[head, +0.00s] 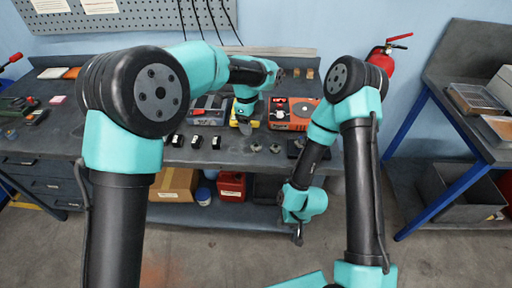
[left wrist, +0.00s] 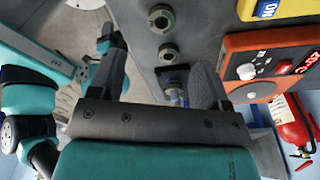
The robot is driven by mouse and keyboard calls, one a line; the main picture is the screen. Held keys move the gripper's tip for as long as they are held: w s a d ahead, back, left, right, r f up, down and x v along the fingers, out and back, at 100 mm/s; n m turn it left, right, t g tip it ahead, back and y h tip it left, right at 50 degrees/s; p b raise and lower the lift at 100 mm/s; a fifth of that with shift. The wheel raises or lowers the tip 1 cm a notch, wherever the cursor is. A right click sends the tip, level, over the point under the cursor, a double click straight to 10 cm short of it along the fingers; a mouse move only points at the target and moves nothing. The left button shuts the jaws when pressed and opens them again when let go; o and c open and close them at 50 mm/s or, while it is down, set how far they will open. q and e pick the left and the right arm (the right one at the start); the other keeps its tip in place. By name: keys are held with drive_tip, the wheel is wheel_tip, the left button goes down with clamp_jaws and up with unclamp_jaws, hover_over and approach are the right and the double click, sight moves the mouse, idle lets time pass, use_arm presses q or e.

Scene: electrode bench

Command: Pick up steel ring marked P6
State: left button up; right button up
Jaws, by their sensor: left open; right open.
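Two small steel rings or nuts lie on the grey bench in the head view, a left one (head: 256,147) and a right one (head: 275,148). The left wrist view also shows two, an upper one (left wrist: 161,18) and a lower one (left wrist: 168,53). No P6 mark is readable on any of them. My left gripper (head: 245,126) is open and empty above the bench, left of and behind the rings. In its wrist view the fingers (left wrist: 158,58) spread on either side of the rings, apart from them. My right gripper (head: 298,238) hangs low in front of the bench, away from the rings.
An orange device (head: 279,114) with a display (left wrist: 306,64) stands behind the rings; a yellow item (left wrist: 275,9) is beside it. Small black blocks (head: 196,141) with white labels line the bench left of the rings. A dark holder (head: 296,148) sits right.

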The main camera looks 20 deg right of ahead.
use_arm(q)
hover_over(255, 143)
drive_tip(key=f, duration=0.3)
drive_tip(key=s+f, duration=0.1)
drive_tip(key=f, duration=0.1)
drive_tip(key=shift+a, duration=0.4)
drive_tip(key=shift+f, duration=0.15)
drive_tip(key=f, duration=0.5)
drive_tip(key=shift+s+d, duration=0.1)
drive_tip(key=shift+d, duration=0.25)
drive_tip(key=shift+c, duration=0.5)
drive_tip(key=c, duration=1)
drive_tip(key=shift+r, duration=0.1)
